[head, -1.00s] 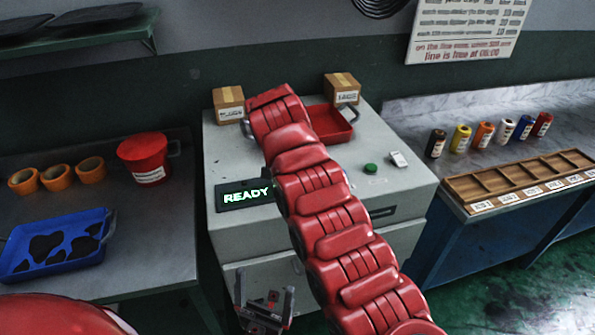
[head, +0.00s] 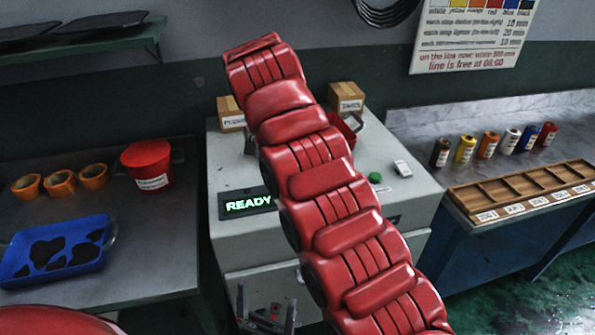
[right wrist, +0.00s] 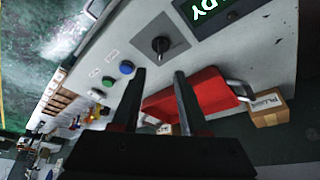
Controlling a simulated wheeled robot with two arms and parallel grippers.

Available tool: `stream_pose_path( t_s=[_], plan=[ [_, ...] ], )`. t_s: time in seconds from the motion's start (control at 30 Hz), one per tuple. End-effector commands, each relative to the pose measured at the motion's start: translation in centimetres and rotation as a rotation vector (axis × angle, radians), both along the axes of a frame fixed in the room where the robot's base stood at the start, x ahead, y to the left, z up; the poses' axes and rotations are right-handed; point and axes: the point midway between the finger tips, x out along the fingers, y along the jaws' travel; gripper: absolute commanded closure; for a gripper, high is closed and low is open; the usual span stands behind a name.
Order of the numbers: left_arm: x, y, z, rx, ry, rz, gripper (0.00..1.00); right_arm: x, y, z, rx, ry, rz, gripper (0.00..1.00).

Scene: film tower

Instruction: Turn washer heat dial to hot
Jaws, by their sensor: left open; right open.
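The washer (head: 235,165) is a grey cabinet with a lit READY display (head: 247,203), partly hidden in the head view by my red right arm. In the right wrist view a black dial (right wrist: 160,45) stands on a darker square plate on the washer's top. Its setting is too small to read. My right gripper (right wrist: 159,76) is open and empty, its fingertips pointing toward the dial and apart from it. It does not show in the head view. My left gripper (head: 266,303) is open and empty, low in front of the washer.
Near the dial are a blue button (right wrist: 126,67) and a green button (right wrist: 107,82). A red tray (right wrist: 200,92) and a cardboard box (right wrist: 268,110) sit on the washer top. Side tables hold a blue tray (head: 85,268), a red tub (head: 148,163) and a wooden rack (head: 500,187).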

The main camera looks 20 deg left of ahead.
Motion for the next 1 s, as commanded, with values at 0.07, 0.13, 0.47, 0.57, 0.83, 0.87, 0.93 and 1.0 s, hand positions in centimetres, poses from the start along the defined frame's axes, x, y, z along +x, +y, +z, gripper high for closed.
stream_pose_path(
  t_s=[0.07, 0.13, 0.47, 0.57, 0.83, 0.87, 0.93, 1.0],
  plan=[
    [0.0, 0.0, 1.7, 0.000, 0.000, 0.000, 0.02, -0.9, 0.3, 3.0, 0.003, -0.003, 0.002, 0.56],
    [0.0, 0.0, 2.3, 0.000, 0.000, 0.000, 0.02, -1.5, 0.6, 4.4, 0.006, -0.004, 0.005, 0.56],
    [0.0, 0.0, 3.2, 0.000, 0.000, 0.000, 0.02, -2.2, 0.7, 5.8, 0.003, -0.003, 0.002, 0.56],
    [0.0, 0.0, 3.3, 0.000, 0.000, 0.000, 0.02, -2.3, 0.5, 5.9, 0.002, 0.000, 0.000, 0.56],
    [0.0, 0.0, 3.3, 0.000, 0.000, 0.000, 0.02, -2.3, 0.5, 5.9, 0.001, 0.000, -0.001, 0.56],
    [0.0, 0.0, 3.3, 0.000, 0.000, 0.000, 0.02, -2.3, 0.5, 5.9, 0.001, 0.000, -0.001, 0.56],
    [0.0, 0.0, 3.3, 0.000, 0.000, 0.000, 0.02, -2.3, 0.5, 5.9, 0.001, 0.000, -0.001, 0.56],
    [0.0, 0.0, 3.3, 0.000, 0.000, 0.000, 0.02, -2.3, 0.5, 5.9, 0.001, 0.000, -0.001, 0.56]
  ],
)
